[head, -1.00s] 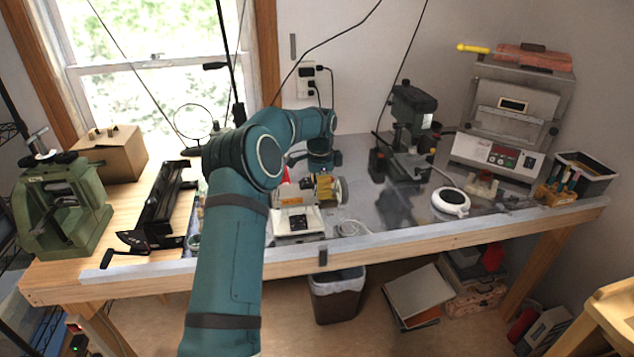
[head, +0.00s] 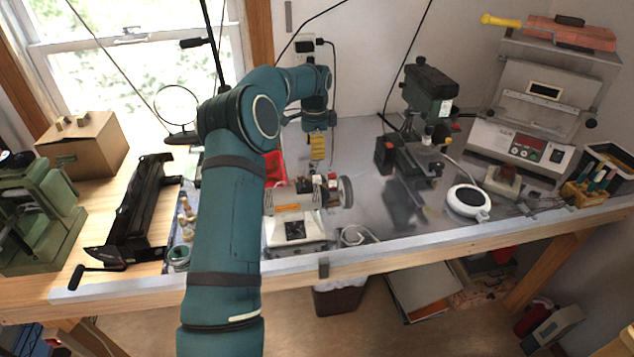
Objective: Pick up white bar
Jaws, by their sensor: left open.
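My left arm reaches in from the lower middle and over the workbench (head: 385,240). My left gripper (head: 317,150) hangs below the wrist, with yellow showing on its fingers. It is open, above the back middle of the bench and behind the small motor machine (head: 293,228). No object shows between the fingers. I cannot clearly make out a white bar. Small pale and red pieces (head: 309,187) lie on or behind the machine's top, too small to tell apart. My arm hides part of the bench. My right gripper is not in view.
A red tray (head: 274,168) is partly behind my arm. A drill press (head: 428,100) stands to the right, with a white round device (head: 468,201) and a grey kiln-like unit (head: 530,115) beyond. A black tool (head: 137,215) and cardboard box (head: 85,143) are left.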

